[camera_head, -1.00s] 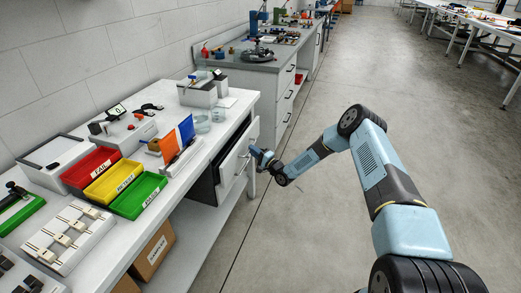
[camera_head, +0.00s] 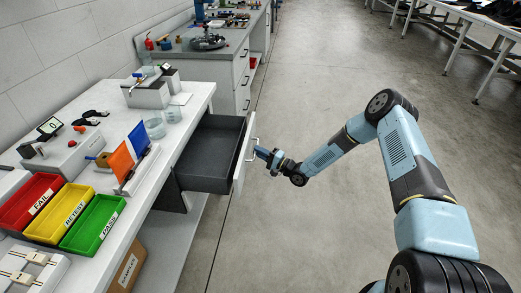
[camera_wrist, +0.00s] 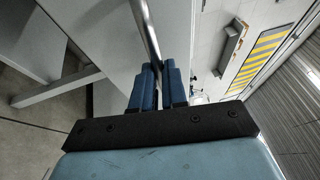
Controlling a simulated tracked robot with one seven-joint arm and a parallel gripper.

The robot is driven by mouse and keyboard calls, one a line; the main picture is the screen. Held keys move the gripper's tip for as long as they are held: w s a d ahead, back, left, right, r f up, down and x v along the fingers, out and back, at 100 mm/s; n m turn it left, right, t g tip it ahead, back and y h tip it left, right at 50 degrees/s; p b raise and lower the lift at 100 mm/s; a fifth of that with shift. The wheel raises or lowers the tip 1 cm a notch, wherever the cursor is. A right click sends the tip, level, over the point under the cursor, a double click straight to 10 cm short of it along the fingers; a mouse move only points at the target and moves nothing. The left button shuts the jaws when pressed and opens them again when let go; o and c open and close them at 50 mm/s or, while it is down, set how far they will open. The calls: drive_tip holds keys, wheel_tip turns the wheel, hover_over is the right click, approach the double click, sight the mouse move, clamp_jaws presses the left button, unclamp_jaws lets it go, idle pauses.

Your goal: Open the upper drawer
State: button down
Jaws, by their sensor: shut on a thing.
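The upper drawer (camera_head: 213,148) is pulled well out from under the white bench, and its dark, empty inside shows in the head view. Its white front panel (camera_head: 243,160) carries a metal bar handle (camera_head: 253,148). My gripper (camera_head: 262,152) is at the handle, on the outer side of the front. In the wrist view, the blue fingers of my gripper (camera_wrist: 157,80) are shut around the bar handle (camera_wrist: 146,35). The drawer front (camera_wrist: 100,35) fills the upper left of the wrist view.
The white bench (camera_head: 165,190) holds red, yellow and green trays (camera_head: 62,210) and small instruments. A cardboard box (camera_head: 128,268) sits on the shelf below. Another drawer cabinet (camera_head: 235,75) stands farther back. The floor (camera_head: 300,220) right of the bench is clear.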

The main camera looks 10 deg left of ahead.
drive_tip(key=shift+w+d, duration=0.2)
drive_tip(key=shift+d, duration=0.35)
drive_tip(key=c, duration=1.5)
unclamp_jaws()
drive_tip(key=shift+w+f, duration=0.1)
drive_tip(key=shift+w, duration=0.05)
drive_tip(key=o, duration=0.3)
drive_tip(key=shift+o, duration=0.2)
drive_tip(key=shift+s+a, duration=0.1)
drive_tip(key=shift+s, duration=0.1)
drive_tip(key=v, duration=1.4)
drive_tip(key=shift+w+a, duration=0.1)
